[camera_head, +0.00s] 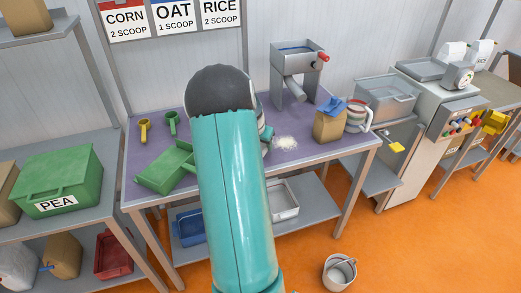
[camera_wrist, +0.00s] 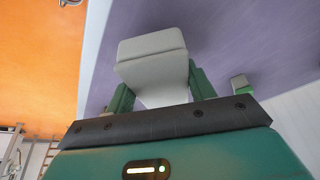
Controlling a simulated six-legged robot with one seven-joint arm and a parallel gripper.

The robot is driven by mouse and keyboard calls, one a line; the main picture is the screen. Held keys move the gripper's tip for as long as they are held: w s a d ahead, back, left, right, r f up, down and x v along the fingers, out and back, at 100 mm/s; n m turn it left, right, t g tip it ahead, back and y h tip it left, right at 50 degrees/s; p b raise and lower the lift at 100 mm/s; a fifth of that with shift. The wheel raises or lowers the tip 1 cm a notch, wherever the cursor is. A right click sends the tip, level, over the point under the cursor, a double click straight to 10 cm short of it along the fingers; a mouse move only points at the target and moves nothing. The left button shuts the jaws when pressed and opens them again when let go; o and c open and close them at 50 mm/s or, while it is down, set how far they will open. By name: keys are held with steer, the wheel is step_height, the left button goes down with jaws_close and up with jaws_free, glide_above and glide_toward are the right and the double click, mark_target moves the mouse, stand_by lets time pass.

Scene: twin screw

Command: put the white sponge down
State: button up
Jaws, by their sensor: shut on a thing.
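The white sponge (camera_wrist: 155,50) is a pale block in the wrist view. My gripper (camera_wrist: 158,78) has its dark green fingers on either side of it and is shut on it. The purple table top (camera_wrist: 235,40) spreads behind the sponge; I cannot tell whether the sponge touches it. In the head view my teal arm hides the sponge and most of my gripper. The same purple table (camera_head: 225,188) stands ahead there, with a pile of white grains (camera_head: 286,143) just right of my arm's end.
On the table, a green bin (camera_head: 160,172), a yellow scoop (camera_head: 145,130) and a green scoop (camera_head: 171,122) lie left of my arm. A metal machine (camera_head: 297,62), a brown bag (camera_head: 328,127) and a striped jug (camera_head: 356,115) stand right. The front right table top looks clear.

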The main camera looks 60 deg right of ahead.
step_height(320, 180, down, 4)
steer(key=shift+w+d+r, duration=0.1)
steer(key=shift+w+r, duration=0.05)
steer(key=shift+r, duration=0.1)
steer(key=shift+f, duration=0.3)
